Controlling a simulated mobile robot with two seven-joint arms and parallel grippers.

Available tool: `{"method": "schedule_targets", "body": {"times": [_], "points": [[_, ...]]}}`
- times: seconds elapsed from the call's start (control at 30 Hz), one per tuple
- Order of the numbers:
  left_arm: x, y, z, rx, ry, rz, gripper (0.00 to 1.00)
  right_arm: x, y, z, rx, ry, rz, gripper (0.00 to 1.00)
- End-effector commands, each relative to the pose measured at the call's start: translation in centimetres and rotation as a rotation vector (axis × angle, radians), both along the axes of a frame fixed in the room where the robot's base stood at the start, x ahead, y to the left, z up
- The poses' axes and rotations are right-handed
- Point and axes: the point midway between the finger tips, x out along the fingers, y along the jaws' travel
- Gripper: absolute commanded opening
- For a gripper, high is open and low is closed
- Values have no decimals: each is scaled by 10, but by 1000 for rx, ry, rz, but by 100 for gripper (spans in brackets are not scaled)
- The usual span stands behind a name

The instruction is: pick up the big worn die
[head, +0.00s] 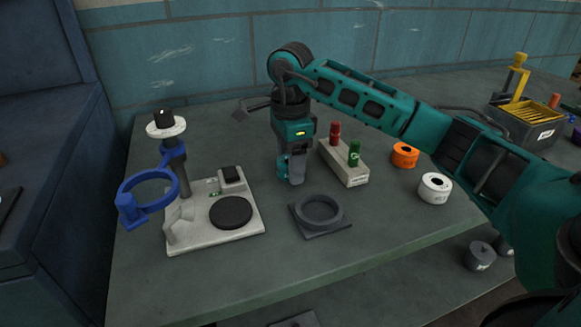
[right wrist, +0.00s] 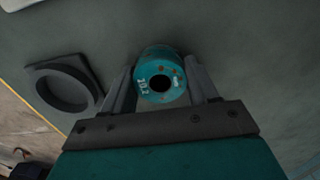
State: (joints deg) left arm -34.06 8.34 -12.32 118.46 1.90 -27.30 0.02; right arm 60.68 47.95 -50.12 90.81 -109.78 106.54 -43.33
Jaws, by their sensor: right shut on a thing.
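The big worn die is a teal cylinder with a dark centre hole, pale markings and rusty spots. It shows in the right wrist view (right wrist: 161,82) between the two grey fingers of my right gripper (right wrist: 160,88), which is shut on it. In the head view my right gripper (head: 290,170) points straight down over the table, behind the dark ring holder. A teal patch at its fingers there appears to be the die, mostly hidden. I cannot tell whether the die touches the table. My left gripper is not in view.
A dark square ring holder (head: 320,213) is in front of the gripper. A block with red and green plugs (head: 343,163) stands close on the right. Orange (head: 404,155) and white (head: 434,188) rings lie further right. A pale stand with a blue ring (head: 213,222) is left. The front table is clear.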

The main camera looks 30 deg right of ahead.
Motion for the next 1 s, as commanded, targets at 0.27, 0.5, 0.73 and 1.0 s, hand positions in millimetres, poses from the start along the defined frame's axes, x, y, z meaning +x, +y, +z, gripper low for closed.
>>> {"method": "schedule_targets", "body": {"times": [0.27, 0.5, 0.73, 1.0], "points": [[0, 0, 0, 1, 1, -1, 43, 0, 0, 2, 1, -3, 0, 3], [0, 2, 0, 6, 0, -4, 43, 1, 0, 4, 1, -3, 0, 3], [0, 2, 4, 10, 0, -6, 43, 1, 0, 26, 2, -7, 0, 3], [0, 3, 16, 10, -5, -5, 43, 1, 0, 93, 2, -9, 1, 3]]}}
